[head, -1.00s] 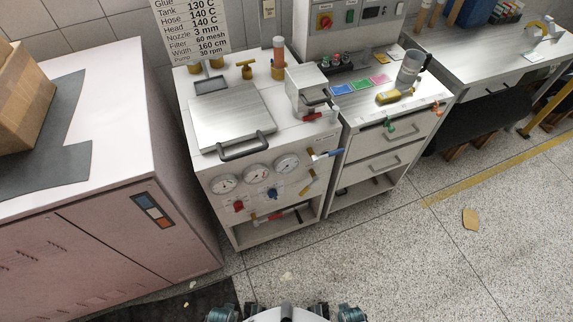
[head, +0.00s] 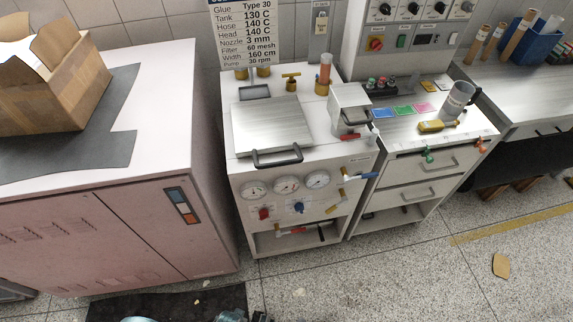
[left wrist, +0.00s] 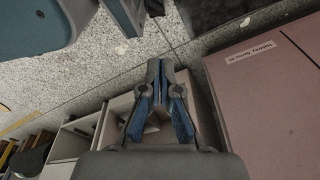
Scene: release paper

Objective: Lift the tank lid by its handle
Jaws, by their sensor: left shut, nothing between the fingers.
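The tank lid (head: 270,122) is a brushed metal square plate lying flat on top of the white glue unit (head: 345,160) in the head view. Its dark bar handle (head: 262,163) sticks out at the front edge, above three gauges. My left gripper (left wrist: 161,68) shows in the left wrist view with its fingers together and nothing between them. It is apart from the lid and handle, which I cannot make out in that view. My right gripper is not in view.
A pink-sided cabinet (head: 110,240) with a cardboard box (head: 50,95) stands left of the unit. A drawer cart (head: 425,165) stands at its right. A small metal box (head: 350,108) and brass fittings sit near the lid. Speckled floor in front is largely clear.

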